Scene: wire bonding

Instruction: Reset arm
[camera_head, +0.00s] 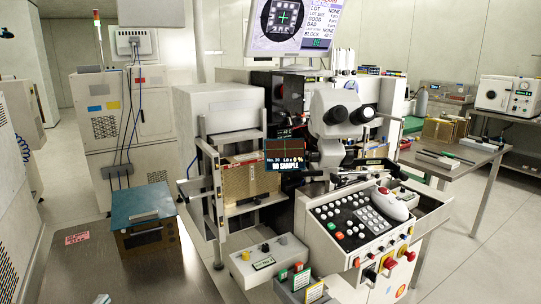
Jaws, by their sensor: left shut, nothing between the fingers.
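Only a small grey tip of my left gripper (103,299) shows, at the bottom edge of the head view over the metal table (75,270). It is shut and holds nothing. The rest of that arm is out of the picture. It is in front of a brown magazine box with a blue-teal top (145,222), apart from it. My right gripper is not in view.
The wire bonder (335,115) stands in the centre, with a button panel (360,218) and a white mouse (392,203). A brass-coloured magazine (248,180) sits in its left rack. A side table (465,165) stands at right.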

